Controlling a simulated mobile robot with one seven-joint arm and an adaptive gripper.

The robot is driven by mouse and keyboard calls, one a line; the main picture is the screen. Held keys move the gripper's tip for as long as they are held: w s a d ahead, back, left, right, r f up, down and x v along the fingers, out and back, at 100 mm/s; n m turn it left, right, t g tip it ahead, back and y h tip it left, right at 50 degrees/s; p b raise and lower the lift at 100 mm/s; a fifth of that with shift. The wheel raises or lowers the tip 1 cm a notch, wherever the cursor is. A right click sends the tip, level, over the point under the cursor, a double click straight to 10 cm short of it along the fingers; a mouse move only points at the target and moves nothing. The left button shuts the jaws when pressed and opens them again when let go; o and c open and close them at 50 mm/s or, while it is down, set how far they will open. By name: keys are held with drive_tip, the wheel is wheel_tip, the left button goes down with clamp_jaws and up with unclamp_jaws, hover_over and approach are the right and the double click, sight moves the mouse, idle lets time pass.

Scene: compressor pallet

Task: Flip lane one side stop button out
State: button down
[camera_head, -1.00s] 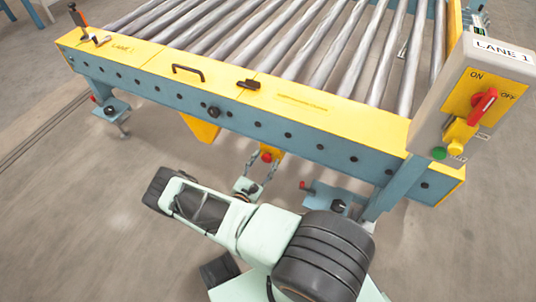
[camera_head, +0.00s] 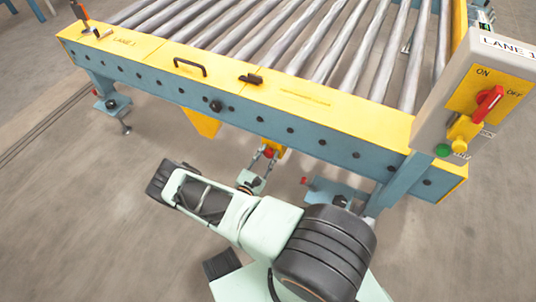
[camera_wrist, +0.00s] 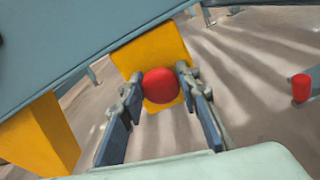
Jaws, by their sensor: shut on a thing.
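The side stop button (camera_wrist: 160,86) is a round red knob on a yellow box (camera_wrist: 150,52) under the conveyor's front beam. It also shows small in the head view as a red button (camera_head: 268,153), partly hidden by my fingers. My gripper (camera_wrist: 157,88) has one finger on each side of the red knob, and it is shut on it. In the head view my gripper (camera_head: 265,158) reaches up to the box from below the beam.
The roller conveyor (camera_head: 300,93) with its blue and yellow front beam stands just above my gripper. A yellow bracket (camera_wrist: 40,140) hangs at the left. A red-handled foot (camera_wrist: 301,88) is at the right. The LANE 1 switch box (camera_head: 440,110) stands right.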

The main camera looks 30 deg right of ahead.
drive_tip(key=shift+s+a, duration=0.4)
drive_tip(key=shift+a, duration=0.05)
drive_tip(key=c, duration=1.4)
unclamp_jaws()
drive_tip(key=shift+c, duration=0.2)
drive_tip(key=shift+a, duration=0.1)
drive_tip(key=v, duration=0.7)
drive_tip(key=shift+s+a, duration=0.15)
drive_tip(key=shift+a, duration=0.05)
